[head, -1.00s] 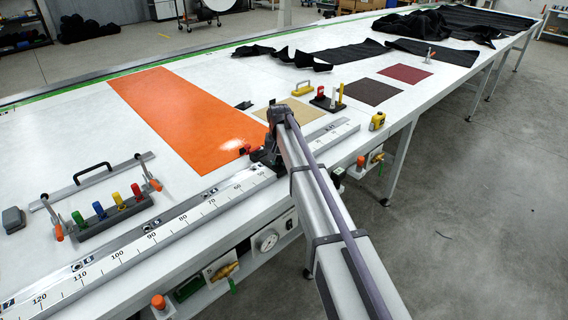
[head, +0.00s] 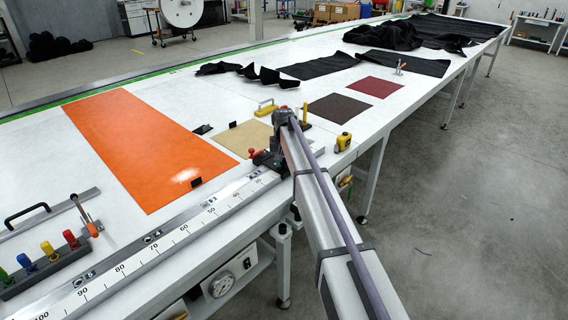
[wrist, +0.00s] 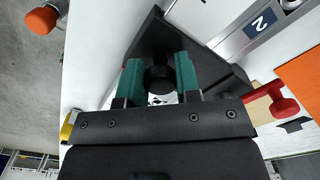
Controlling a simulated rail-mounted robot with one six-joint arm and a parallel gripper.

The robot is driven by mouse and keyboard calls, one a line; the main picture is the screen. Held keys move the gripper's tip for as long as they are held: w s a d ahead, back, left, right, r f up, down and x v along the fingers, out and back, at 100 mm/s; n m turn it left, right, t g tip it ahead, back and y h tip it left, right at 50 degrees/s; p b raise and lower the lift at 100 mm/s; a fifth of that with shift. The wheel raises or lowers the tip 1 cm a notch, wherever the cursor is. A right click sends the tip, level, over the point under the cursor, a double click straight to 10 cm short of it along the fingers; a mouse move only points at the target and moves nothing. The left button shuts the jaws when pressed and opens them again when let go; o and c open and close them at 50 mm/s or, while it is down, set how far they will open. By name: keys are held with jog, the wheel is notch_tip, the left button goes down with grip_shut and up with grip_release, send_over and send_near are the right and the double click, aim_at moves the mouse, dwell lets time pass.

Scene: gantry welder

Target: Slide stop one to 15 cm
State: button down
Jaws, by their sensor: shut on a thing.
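Stop one appears as a dark block with a red knob (head: 253,153) on the ruled rail (head: 165,240), near its low-number end. The exact reading under it cannot be made out. In the wrist view the dark stop body (wrist: 158,32) fills the upper middle, with its red knob (wrist: 284,106) at the right. My gripper (wrist: 160,75) has its two teal fingers on either side of a round black grip (wrist: 159,80) on the stop and is shut on it. In the head view my gripper (head: 280,145) and arm end hide part of the stop.
An orange sheet (head: 145,145) lies beyond the rail, with a small black tab (head: 196,182) at its near edge. A tan sheet (head: 243,138), a yellow device (head: 343,142) and a dark brown sheet (head: 340,107) lie beyond the gripper.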

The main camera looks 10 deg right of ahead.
dwell(0.3)
jog(key=c, duration=0.8)
grip_release()
notch_tip(320, 180, up, 11)
jog(key=p, duration=1)
jog(key=shift+f+p, duration=0.1)
jog(key=shift+p, duration=0.3)
jog(key=shift+n, duration=0.8)
jog(key=s+f+b, duration=0.1)
jog(key=s, duration=1.2)
jog(key=s+d+f+b, duration=0.1)
jog(key=s, duration=2.7)
jog(key=shift+d+f+b, duration=0.25)
jog(key=shift+f+b, duration=0.15)
